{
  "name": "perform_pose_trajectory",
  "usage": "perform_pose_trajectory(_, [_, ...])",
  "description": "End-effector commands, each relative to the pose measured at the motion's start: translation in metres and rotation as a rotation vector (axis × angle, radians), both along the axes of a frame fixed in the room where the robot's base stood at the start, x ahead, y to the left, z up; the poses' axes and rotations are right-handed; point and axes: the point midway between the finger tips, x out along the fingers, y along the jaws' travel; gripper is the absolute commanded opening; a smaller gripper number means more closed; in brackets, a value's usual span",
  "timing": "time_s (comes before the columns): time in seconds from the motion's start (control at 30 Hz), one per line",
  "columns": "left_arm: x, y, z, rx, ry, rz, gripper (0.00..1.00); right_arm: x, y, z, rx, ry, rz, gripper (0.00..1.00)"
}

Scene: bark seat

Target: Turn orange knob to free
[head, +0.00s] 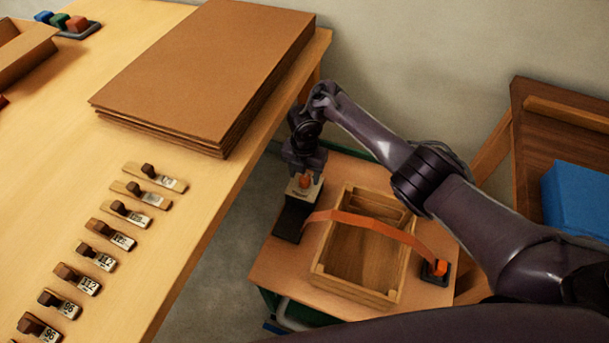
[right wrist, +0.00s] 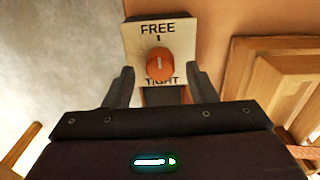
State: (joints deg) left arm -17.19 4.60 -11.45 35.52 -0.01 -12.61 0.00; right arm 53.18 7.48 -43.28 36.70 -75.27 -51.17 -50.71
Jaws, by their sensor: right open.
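The orange knob (right wrist: 159,64) sits on a pale plate (right wrist: 185,42) marked FREE above it and TIGHT below it in the right wrist view. A short light line on the knob's face stands vertical; which word it points to I cannot tell. In the head view the knob (head: 305,181) shows just below my right gripper (head: 303,168). My right gripper is open, with one finger to the left and one to the right of the knob in the wrist view, both apart from it. My left gripper is not in view.
An orange strap (head: 365,222) crosses a wooden crate (head: 322,276) beside the knob and ends at an orange block (head: 439,267). A table (head: 200,200) at left bears stacked brown boards (head: 205,65) and several labelled wooden pieces (head: 140,194). A blue box (head: 575,200) is at right.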

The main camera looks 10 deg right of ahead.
Motion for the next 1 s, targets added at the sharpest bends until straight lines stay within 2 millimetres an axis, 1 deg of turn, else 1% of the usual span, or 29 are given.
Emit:
perform_pose_trajectory(0.03, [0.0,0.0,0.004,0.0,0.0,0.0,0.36,0.001,0.0,0.013,0.001,-0.004,0.002,0.51])
perform_pose_trajectory(0.17, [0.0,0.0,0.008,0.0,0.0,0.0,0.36,0.001,0.0,0.035,0.0,-0.004,0.003,0.51])
perform_pose_trajectory(0.2, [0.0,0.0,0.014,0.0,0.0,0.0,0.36,0.001,0.0,0.043,-0.001,-0.003,0.001,0.51])
perform_pose_trajectory(0.3, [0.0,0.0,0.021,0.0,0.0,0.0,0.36,0.0,0.0,0.053,-0.001,-0.002,0.002,0.51])
perform_pose_trajectory(0.43, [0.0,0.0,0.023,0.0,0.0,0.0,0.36,0.0,0.0,0.058,-0.001,0.0,0.0,0.51])
perform_pose_trajectory(1.0, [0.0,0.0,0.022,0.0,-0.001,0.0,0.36,0.0,0.0,0.057,-0.001,-0.001,0.001,0.51])
